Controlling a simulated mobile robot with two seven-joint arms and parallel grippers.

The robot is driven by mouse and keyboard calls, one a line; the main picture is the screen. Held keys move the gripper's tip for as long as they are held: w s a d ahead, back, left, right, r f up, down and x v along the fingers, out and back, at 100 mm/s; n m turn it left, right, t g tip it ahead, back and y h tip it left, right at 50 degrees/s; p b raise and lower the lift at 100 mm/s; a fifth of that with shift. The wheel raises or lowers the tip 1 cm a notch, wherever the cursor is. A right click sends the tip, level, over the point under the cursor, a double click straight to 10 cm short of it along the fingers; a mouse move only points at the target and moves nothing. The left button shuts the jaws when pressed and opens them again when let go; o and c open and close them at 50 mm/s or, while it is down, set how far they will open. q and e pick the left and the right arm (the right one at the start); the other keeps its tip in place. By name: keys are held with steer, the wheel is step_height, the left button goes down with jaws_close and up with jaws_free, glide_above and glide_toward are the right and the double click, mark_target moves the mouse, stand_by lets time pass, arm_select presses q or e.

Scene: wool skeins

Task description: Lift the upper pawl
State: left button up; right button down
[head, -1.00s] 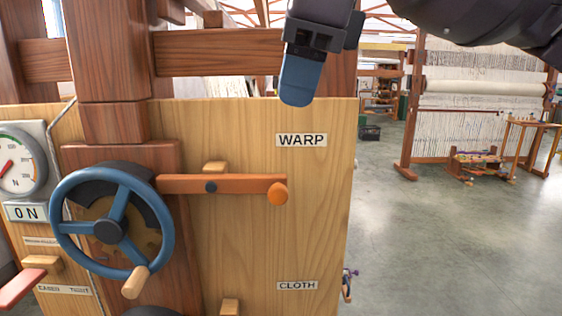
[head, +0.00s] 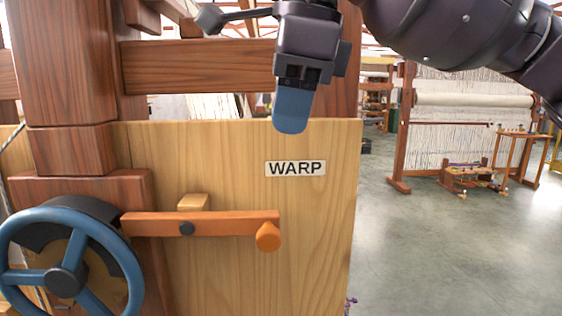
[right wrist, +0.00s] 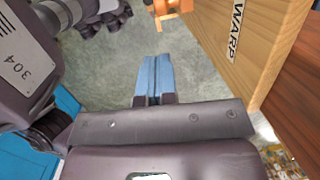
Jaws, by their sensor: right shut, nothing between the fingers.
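The upper pawl (head: 215,224) is an orange bar below the WARP label in the head view. It lies about level, pivots on a dark pin, and has an orange knob (head: 268,237) at its right end. My right gripper (head: 291,112), with blue fingers, is shut and empty. It is above the pawl and the label, near the panel's top edge, touching neither. In the right wrist view the shut fingers (right wrist: 153,80) point toward an orange piece at the top, seen only in part. My left gripper is not in view.
The wooden panel (head: 325,250) carries the WARP label (head: 295,168). A small wooden block (head: 194,202) sits just above the pawl. A wooden beam (head: 200,66) crosses behind the gripper. Open floor (head: 440,260) lies to the right, with another loom (head: 470,130) behind.

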steer(key=p, duration=0.1)
glide_above(278, 246)
steer(key=f, duration=1.1)
steer(key=shift+w+a+f, duration=0.15)
steer(key=shift+a+f, duration=0.05)
steer(key=shift+f, duration=0.15)
steer(key=shift+a+f+p, duration=0.1)
steer(key=shift+f+p, duration=0.2)
steer(key=shift+f, duration=0.25)
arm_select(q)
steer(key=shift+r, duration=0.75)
arm_select(e)
steer(key=shift+f, duration=0.1)
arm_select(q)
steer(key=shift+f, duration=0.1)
arm_select(e)
steer(key=shift+w, duration=0.1)
